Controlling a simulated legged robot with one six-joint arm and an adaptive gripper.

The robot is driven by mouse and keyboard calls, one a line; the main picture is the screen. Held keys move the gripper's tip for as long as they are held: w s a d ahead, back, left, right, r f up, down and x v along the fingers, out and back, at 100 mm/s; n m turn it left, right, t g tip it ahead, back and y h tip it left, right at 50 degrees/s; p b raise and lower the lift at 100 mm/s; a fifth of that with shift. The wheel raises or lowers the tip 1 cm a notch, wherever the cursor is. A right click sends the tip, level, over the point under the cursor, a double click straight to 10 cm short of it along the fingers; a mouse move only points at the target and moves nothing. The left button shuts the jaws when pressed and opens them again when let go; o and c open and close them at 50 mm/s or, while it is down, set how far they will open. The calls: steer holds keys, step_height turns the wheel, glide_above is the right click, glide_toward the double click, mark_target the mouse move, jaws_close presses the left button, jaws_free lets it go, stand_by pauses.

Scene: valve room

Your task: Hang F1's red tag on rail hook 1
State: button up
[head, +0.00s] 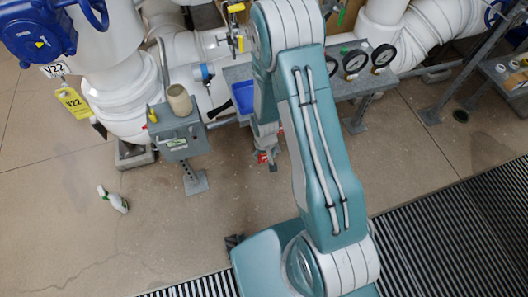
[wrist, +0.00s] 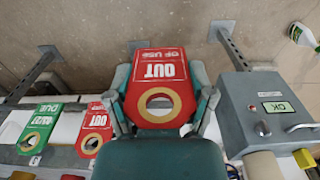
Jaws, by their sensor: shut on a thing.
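My gripper (wrist: 160,76) is shut on a red tag (wrist: 157,72) in the wrist view. The tag has a round, pale-rimmed hole and reads "OUT OF USE", upside down in the picture. One finger is on each side of it. In the head view my gripper hangs below the arm, and a small bit of red (head: 263,157) shows at its end above the floor. A second red tag (wrist: 95,125) lies at the left of the wrist view, beside a green tag (wrist: 40,128). I cannot make out rail hook 1 in either view.
A grey box (head: 182,138) on a post carries a beige cup (head: 179,100). A blue tray (head: 244,96) and gauges (head: 355,63) sit on the bench behind my arm. A spray bottle (head: 113,200) lies on the floor at left. Open floor surrounds it.

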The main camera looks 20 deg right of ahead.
steer(key=shift+w, duration=2.55)
steer(key=shift+w, duration=0.25)
steer(key=shift+w+r, duration=0.1)
steer(key=shift+w, duration=0.2)
steer(key=shift+w, duration=1.05)
steer(key=shift+w, duration=0.35)
steer(key=shift+w, duration=0.55)
steer(key=shift+f, duration=0.45)
